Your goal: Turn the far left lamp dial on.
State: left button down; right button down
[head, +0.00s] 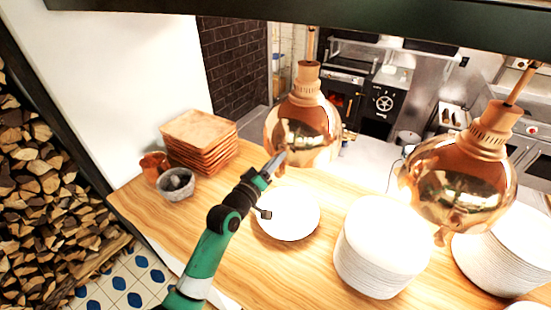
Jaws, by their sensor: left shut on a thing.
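The left copper heat lamp (303,125) hangs over the wooden counter, with a round, shiny shade and a vented collar. My left gripper (279,158) reaches up from the lower left to the lower left edge of this shade. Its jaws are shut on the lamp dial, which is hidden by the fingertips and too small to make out. Whether the dial is turned cannot be told from this view. A second copper lamp (458,180) hangs at the right and glows at its lower left. My right gripper is not in view.
A white plate (287,222) lies below my left gripper. Plate stacks (375,265) (505,262) stand to the right. Square wooden boards (199,140), a copper cup (154,166) and a grey bowl (176,184) stand at the left. The counter's front left (165,220) is clear.

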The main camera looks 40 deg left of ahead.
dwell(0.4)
pick_arm(q)
jog(key=c, duration=0.6)
grip_release()
jog(key=v, duration=1.1)
jog(key=shift+s+b, duration=0.3)
jog(key=shift+b, duration=0.05)
jog(key=shift+d, duration=0.1)
